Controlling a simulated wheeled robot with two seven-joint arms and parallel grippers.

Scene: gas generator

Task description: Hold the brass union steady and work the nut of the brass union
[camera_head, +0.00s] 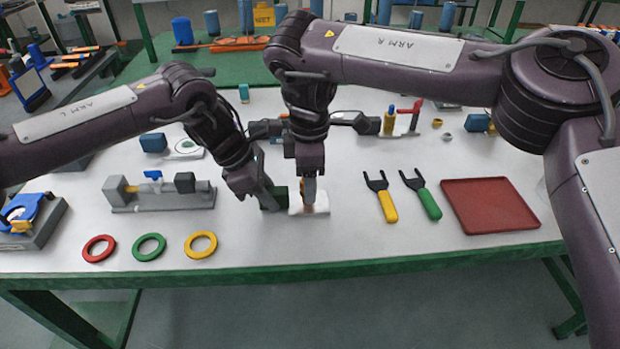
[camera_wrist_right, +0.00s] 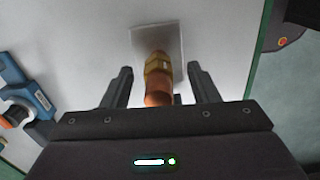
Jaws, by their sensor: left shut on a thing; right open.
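The brass union (camera_wrist_right: 157,68) shows in the right wrist view with a copper-coloured end (camera_wrist_right: 158,92) toward my right gripper. It stands over a white pad (camera_head: 318,207) and is partly hidden by the right gripper in the head view. My right gripper (camera_wrist_right: 158,84) is open, its two fingers on either side of the union with gaps on both sides. My left gripper (camera_head: 268,194) is low beside the pad, shut at a dark green block (camera_head: 276,200); the exact contact is hidden. The nut's threads are too small to make out.
Red, green and yellow rings (camera_head: 149,247) lie front left, near a grey valve fixture (camera_head: 160,198). Two forked tools, yellow (camera_head: 389,207) and green (camera_head: 430,205), and a red tray (camera_head: 489,205) lie right. The table front before the grippers is clear.

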